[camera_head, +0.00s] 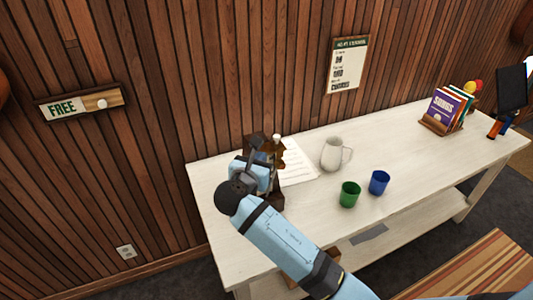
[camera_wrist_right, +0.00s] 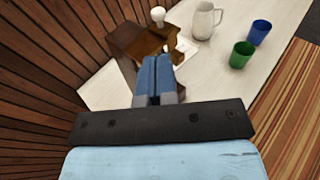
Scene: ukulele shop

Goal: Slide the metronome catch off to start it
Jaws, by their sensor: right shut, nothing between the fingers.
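The metronome (camera_head: 278,157) is a dark brown wooden body near the back left of the white table, largely hidden behind my right arm in the head view. In the right wrist view the metronome (camera_wrist_right: 130,40) shows a flat top and a round white knob (camera_wrist_right: 158,14) above it. The catch cannot be made out clearly. My right gripper (camera_head: 258,150) is at the metronome's left side. In the right wrist view its blue fingers (camera_wrist_right: 157,62) are together and empty, pointing at the wood; contact cannot be told. My left gripper is not in view.
On the white table (camera_head: 400,140) are a paper sheet (camera_head: 298,164), a pale pitcher (camera_head: 331,155), a green cup (camera_head: 349,194), a blue cup (camera_head: 379,183) and a songbook rack (camera_head: 436,125). The wooden wall is close behind. The table's middle right is clear.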

